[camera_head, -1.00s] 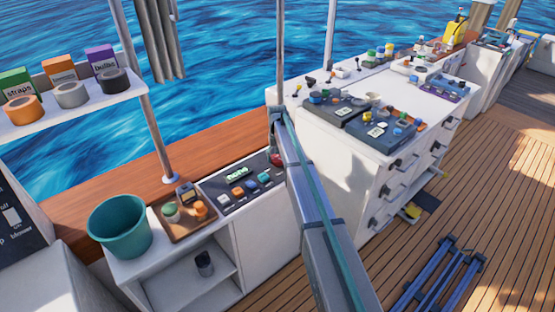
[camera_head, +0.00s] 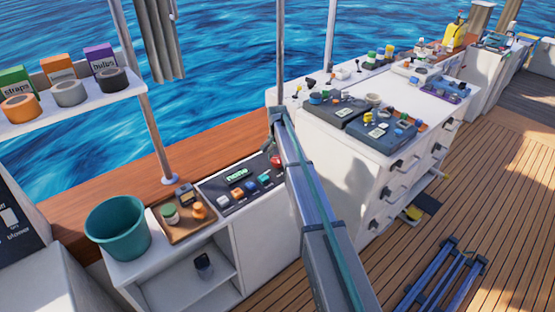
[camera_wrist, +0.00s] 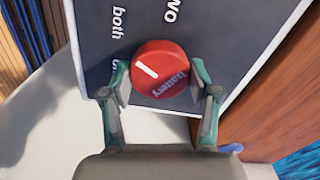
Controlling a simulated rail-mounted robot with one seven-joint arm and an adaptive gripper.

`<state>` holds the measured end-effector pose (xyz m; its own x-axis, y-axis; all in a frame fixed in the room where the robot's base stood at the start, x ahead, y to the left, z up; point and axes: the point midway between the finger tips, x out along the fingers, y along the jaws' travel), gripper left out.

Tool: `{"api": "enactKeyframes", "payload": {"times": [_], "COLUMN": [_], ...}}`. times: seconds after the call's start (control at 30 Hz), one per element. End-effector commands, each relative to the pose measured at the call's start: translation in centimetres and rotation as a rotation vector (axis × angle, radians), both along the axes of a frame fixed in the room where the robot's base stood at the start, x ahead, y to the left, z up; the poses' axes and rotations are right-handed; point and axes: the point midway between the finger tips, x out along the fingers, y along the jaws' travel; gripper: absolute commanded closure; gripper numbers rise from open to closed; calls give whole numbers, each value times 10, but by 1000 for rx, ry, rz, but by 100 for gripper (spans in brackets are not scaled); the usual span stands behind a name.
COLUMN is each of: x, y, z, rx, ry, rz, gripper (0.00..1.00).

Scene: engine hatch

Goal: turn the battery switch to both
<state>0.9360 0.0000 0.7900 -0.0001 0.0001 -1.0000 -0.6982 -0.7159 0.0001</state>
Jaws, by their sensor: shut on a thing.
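The battery switch is a round red knob (camera_wrist: 161,75) with a white pointer line and the word "Battery" on it, on a dark panel (camera_wrist: 105,48). In the wrist view my gripper (camera_wrist: 158,88) has a finger on each side of the knob and is shut on it. The pointer line slants toward the upper left, between the "both" label (camera_wrist: 118,22) and a label half hidden by the left finger. A "two" label (camera_wrist: 172,10) is above the knob. In the head view the red knob (camera_head: 276,160) shows at the panel's right end, beside my arm.
The panel (camera_head: 228,201) also carries a small green display (camera_head: 237,174) and several coloured buttons. A brown tray (camera_head: 177,233) and a teal bucket (camera_head: 117,227) stand to its left. A white drawer cabinet (camera_head: 350,195) is to the right of my arm.

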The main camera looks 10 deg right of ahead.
Motion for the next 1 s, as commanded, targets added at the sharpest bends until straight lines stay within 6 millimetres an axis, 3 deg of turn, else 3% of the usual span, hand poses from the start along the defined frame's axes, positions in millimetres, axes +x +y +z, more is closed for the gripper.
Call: {"api": "enactKeyframes", "payload": {"times": [0.43, 0.47, 0.6, 1.0], "x": [1, 1, 0, 0], "y": [0, 0, 0, 0], "z": [1, 1, 0, 3], "rx": [-1, -1, -1, -1], "ry": [-1, -1, -1, -1], "rz": [-11, -11, -11, -10], "gripper": [74, 36, 14, 14]}}
